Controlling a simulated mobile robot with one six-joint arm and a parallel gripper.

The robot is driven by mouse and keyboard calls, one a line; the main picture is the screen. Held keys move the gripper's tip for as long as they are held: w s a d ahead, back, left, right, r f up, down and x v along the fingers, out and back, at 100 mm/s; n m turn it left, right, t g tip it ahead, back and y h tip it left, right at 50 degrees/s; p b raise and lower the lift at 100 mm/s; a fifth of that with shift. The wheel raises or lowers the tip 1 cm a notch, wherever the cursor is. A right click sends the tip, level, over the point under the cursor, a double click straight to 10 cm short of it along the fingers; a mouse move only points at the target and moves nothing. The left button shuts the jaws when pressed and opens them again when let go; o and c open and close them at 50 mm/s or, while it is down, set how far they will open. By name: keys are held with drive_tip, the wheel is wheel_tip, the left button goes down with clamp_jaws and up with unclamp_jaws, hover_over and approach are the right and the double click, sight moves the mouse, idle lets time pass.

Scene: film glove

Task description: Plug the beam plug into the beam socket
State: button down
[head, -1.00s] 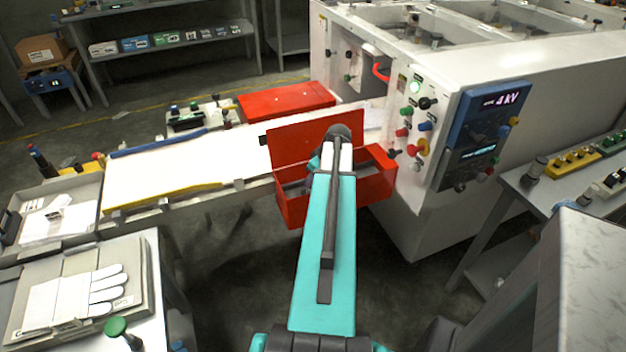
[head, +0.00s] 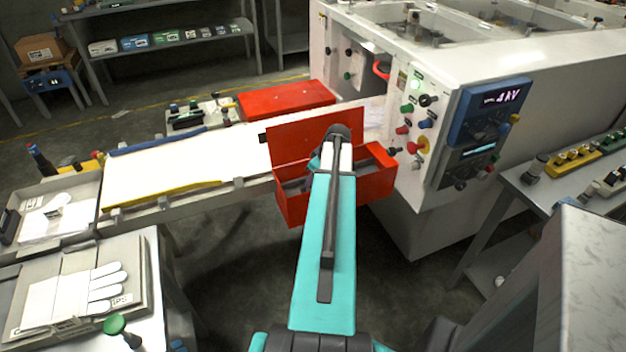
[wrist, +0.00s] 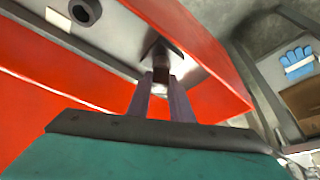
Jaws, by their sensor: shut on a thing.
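In the wrist view my gripper (wrist: 155,92) is shut on a small dark brown piece, which I take for the beam plug (wrist: 161,76). Its far end meets a dark square fitting (wrist: 158,50) on a grey panel; I cannot tell whether it is seated in it. A round dark ring with a hole (wrist: 85,11) sits on the same panel, up and left. I cannot tell for sure which of these is the beam socket. In the head view my arm reaches to the open red box (head: 376,184), and the arm hides my fingers and the plug.
The red box's raised lid (head: 290,143) stands behind my wrist. Red walls (wrist: 207,45) are close around the fingers. A white machine with a control panel (head: 480,130) stands to the right. A conveyor (head: 170,172) runs left. A glove board (head: 75,285) lies at the lower left.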

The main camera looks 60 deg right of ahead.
drive_tip(key=c, duration=1.5)
unclamp_jaws()
drive_tip(key=shift+r, duration=0.1)
drive_tip(key=b+v, duration=0.1)
drive_tip(key=v, duration=1.2)
drive_tip(key=shift+s+r+b, duration=0.1)
drive_tip(key=shift+r+b, duration=0.2)
drive_tip(key=shift+b, duration=0.05)
